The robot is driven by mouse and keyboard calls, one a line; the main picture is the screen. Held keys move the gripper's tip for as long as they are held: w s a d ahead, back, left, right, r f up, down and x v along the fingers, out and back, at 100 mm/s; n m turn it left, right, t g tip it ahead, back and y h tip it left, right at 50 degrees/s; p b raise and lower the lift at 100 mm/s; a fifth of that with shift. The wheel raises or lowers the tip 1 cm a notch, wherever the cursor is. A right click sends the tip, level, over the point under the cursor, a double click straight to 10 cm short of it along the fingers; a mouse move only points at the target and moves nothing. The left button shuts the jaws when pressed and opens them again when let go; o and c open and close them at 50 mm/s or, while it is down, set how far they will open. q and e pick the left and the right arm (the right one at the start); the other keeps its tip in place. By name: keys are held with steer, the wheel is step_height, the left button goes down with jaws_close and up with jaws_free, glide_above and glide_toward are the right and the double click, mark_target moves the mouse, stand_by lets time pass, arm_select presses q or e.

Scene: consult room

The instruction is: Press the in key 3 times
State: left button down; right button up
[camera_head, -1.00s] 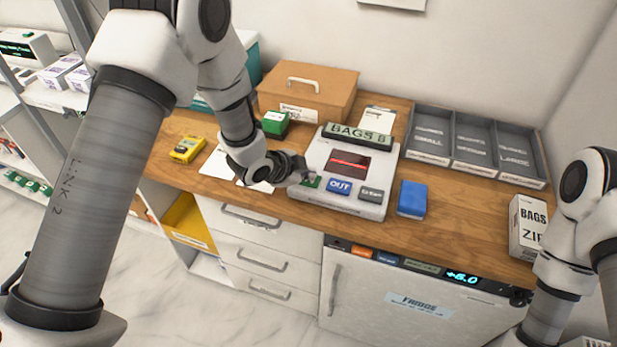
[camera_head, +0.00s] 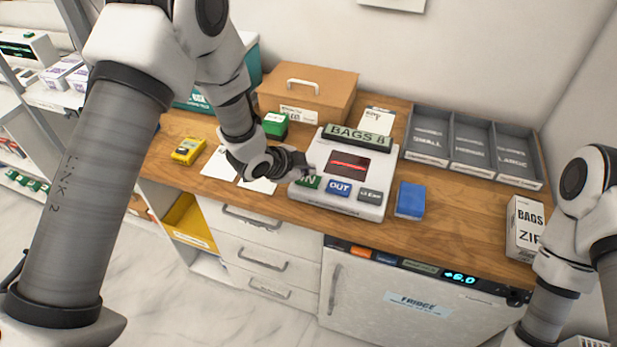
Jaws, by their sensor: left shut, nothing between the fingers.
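The white counter unit (camera_head: 345,208) stands on the wooden worktop with a tilted sign reading BAGS and a digit that looks like 8 (camera_head: 358,137). A dark window with a red line (camera_head: 348,165) is on its face. Along its front are the green IN key (camera_head: 309,182), the blue OUT key (camera_head: 339,188) and a grey key (camera_head: 370,196). My left gripper (camera_head: 309,171) is shut and empty, its tips just above and behind the IN key, whose label partly shows. Whether the tips touch the key cannot be told. My right gripper is outside the picture; only its arm shows at the right.
A blue block (camera_head: 411,200) lies right of the unit. A grey divided tray (camera_head: 408,150) and a BAGS ZIP box (camera_head: 525,229) are further right. A green box (camera_head: 275,125), a brown case (camera_head: 306,92) and a yellow device (camera_head: 188,150) are left or behind.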

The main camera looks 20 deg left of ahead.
mark_target(307, 180)
arm_select(q)
steer(key=shift+r+p, duration=1.85)
steer(key=shift+r, duration=0.7)
